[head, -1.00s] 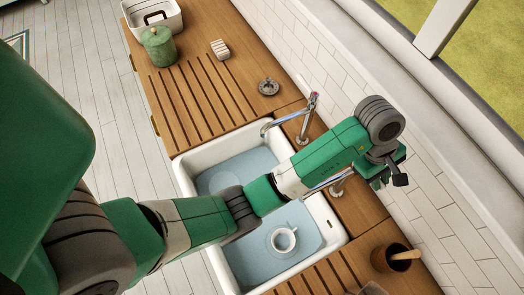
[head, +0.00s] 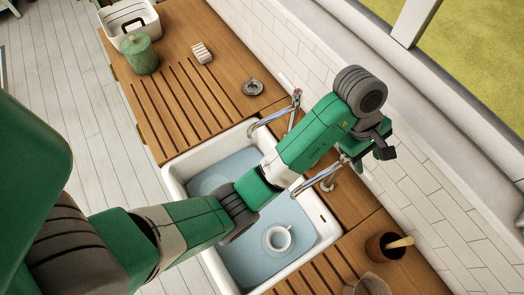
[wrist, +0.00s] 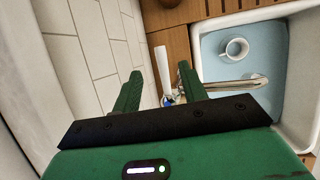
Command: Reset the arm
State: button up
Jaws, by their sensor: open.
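My gripper (wrist: 159,82) shows in the wrist view with its two green fingers spread apart and nothing between them. In the head view my arm reaches over the white double sink (head: 331,232), and my gripper (head: 362,152) is at the far end near the tiled wall, partly hidden by my wrist. The sink also shows at the right of the wrist view (wrist: 300,100).
Two taps (head: 328,178) stand close to my arm. A brown pot (head: 385,247) is at the lower right. A green canister (head: 139,54), sponge (head: 202,52) and white caddy (head: 130,18) are on the counter.

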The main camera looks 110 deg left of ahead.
jog(key=p+v, duration=0.1)
jog(key=v, duration=0.1)
jog(key=shift+s+r+p, duration=0.15)
jog(key=shift+r+p, duration=0.1)
jog(key=shift+p, duration=0.15)
